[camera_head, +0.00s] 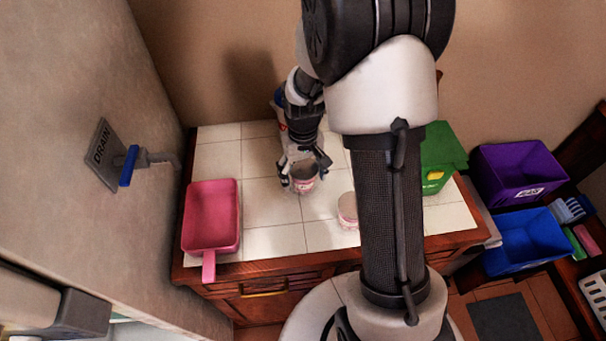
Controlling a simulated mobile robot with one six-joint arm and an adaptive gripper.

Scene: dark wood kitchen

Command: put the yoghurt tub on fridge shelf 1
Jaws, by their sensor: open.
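A small tub with a pink and white label (305,186) stands on the white tiled counter (268,208). My gripper (304,175) reaches down over it with its fingers open, one on either side of the tub. Whether the fingers touch it cannot be told. A second pink and white tub (347,212) stands nearer and to the right, partly hidden by my arm. I cannot read either label to tell which is the yoghurt. No fridge shelf can be clearly made out.
A pink pan-like tray (211,217) lies on the counter's left. A green container (440,158) stands at right, with purple (518,172) and blue (525,240) bins beyond. A wall at left carries a blue-handled drain valve (130,166). A bluish-white object behind my gripper is mostly hidden.

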